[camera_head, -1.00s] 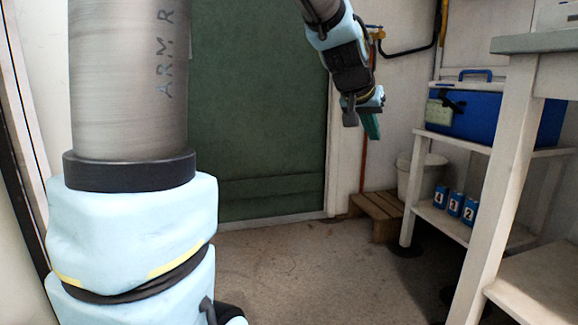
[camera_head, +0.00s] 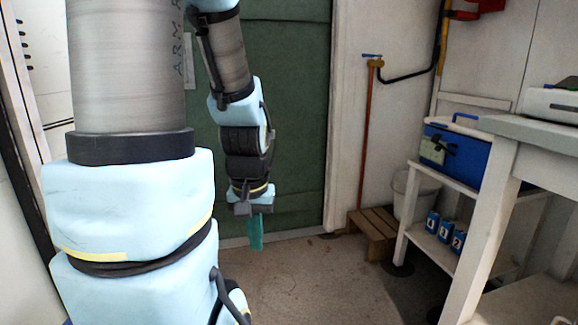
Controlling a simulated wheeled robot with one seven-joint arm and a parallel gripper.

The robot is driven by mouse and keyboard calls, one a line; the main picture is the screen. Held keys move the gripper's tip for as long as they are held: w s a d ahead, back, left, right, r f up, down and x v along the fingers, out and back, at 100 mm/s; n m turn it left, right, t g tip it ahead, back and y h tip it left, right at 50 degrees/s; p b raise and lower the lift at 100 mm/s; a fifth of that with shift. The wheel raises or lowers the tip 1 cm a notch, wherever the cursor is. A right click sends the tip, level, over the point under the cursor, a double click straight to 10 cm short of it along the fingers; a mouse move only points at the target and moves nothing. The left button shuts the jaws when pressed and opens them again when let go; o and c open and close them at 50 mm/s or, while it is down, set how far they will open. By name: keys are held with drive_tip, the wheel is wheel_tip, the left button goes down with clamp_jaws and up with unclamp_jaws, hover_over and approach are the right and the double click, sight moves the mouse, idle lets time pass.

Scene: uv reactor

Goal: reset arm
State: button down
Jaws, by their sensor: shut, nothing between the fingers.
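My gripper (camera_head: 254,232) hangs down near the middle of the view, in front of the lower part of the green door. Its teal fingers point to the floor and look closed together, with nothing seen between them. My light blue and grey arm comes down from the top to the gripper, and a large near part of it fills the left side. The gripper is in free air, apart from the shelf and table on the right.
The green door (camera_head: 290,100) stands behind my arm. At right are a white table (camera_head: 545,130), a shelf with a blue cooler box (camera_head: 465,155) and several blue numbered blocks (camera_head: 445,231). A wooden step (camera_head: 372,232) and white bucket (camera_head: 408,200) stand nearby. The middle floor is clear.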

wheel_tip(320, 180, up, 26)
drive_tip(key=p, duration=2.4)
drive_tip(key=shift+r, duration=0.25)
